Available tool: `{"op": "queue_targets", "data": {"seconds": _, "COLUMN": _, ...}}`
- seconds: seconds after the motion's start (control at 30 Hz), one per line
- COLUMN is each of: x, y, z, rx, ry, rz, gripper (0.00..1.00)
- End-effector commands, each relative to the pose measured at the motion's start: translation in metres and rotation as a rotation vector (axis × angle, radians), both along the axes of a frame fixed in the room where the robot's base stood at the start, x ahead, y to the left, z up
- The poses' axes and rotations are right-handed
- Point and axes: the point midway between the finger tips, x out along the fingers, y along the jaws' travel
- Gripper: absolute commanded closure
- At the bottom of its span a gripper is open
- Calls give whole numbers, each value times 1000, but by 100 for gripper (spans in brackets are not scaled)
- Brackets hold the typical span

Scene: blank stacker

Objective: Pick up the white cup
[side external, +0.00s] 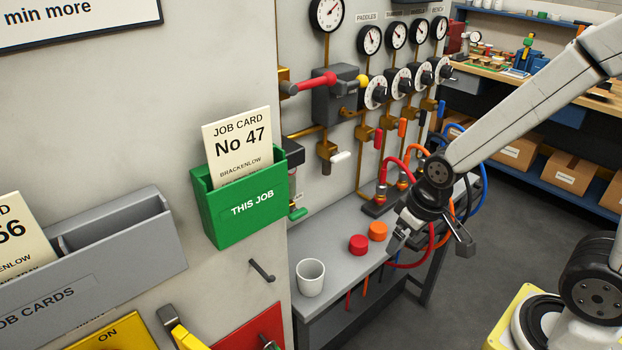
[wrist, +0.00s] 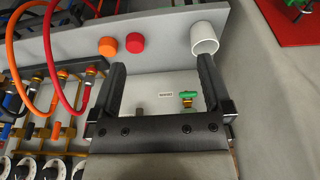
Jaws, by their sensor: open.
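The white cup (side external: 310,278) stands upright and looks empty on the near left end of the grey bench (side external: 338,262). In the wrist view the cup (wrist: 204,38) is at the top right, just beyond the tip of the right finger. My gripper (side external: 426,243) is open and empty in the side view, to the right of the cup and clearly apart from it.
A red cap (side external: 358,244) and an orange cap (side external: 377,231) sit on the bench between cup and gripper. Red, orange and blue hoses (side external: 410,165) loop near my wrist. A panel of gauges and valves (side external: 385,90) stands behind. A green card holder (side external: 240,203) hangs left.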

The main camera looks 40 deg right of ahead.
Motion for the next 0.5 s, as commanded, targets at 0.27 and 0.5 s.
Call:
{"op": "queue_targets", "data": {"seconds": 0.27, "x": 3, "y": -1, "z": 0, "rx": -5, "ry": -7, "rz": 5, "gripper": 0}}
{"op": "queue_targets", "data": {"seconds": 0.5, "x": 30, "y": -12, "z": -6, "rx": -60, "ry": -73, "rz": 70, "gripper": 0}}
